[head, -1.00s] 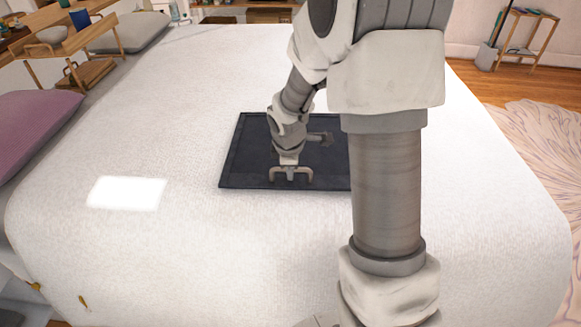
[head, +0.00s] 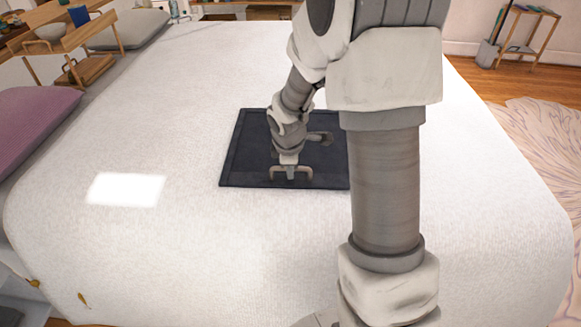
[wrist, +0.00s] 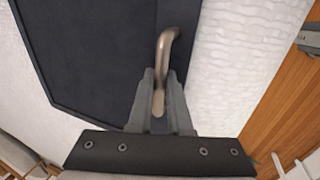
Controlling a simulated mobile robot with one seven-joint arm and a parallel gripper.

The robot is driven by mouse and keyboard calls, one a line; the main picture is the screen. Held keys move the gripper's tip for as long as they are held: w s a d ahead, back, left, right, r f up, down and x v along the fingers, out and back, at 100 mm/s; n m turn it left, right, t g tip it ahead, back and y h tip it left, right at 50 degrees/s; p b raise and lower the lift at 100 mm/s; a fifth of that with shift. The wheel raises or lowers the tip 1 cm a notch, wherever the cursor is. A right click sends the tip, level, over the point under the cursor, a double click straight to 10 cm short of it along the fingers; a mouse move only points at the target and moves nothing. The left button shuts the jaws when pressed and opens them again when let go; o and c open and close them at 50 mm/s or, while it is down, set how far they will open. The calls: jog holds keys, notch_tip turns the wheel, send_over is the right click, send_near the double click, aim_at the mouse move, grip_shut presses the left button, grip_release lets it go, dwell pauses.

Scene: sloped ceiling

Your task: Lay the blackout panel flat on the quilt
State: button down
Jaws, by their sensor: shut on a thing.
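The blackout panel (head: 248,150) is a dark navy rectangle with a raised rim, over the middle of the white quilt (head: 130,240). It looks level or nearly so; I cannot tell whether its whole underside touches the quilt. My gripper (head: 291,172) is at the panel's near edge, shut on its metal handle. In the wrist view the bronze, curved handle (wrist: 168,45) sits between the fingers of my gripper (wrist: 160,95), with the panel (wrist: 90,50) beyond. My arm hides the panel's right part in the head view.
The quilt is clear around the panel, with a bright light patch at left. A purple pillow (head: 32,130) and a grey pillow (head: 130,30) lie along the left side. A wooden tray stand (head: 65,42) is at the far left; a small shelf (head: 520,40) stands far right.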

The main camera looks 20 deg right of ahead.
jog(key=c, duration=0.8)
grip_release()
jog(key=shift+o, duration=0.2)
jog(key=p+v, duration=0.6)
jog(key=v, duration=1.1)
jog(key=s+a+r+m+t+y, duration=0.1)
jog(key=s+a+r+m, duration=0.1)
jog(key=s+r+m, duration=0.65)
jog(key=s+a+r+m+t+y, duration=0.1)
jog(key=s+a+r+m, duration=0.3)
jog(key=s, duration=0.7)
notch_tip(320, 180, up, 12)
jog(key=d+m+p, duration=0.1)
jog(key=p, duration=1.2)
jog(key=shift+d+r+p, duration=0.2)
jog(key=shift+d+p, duration=0.15)
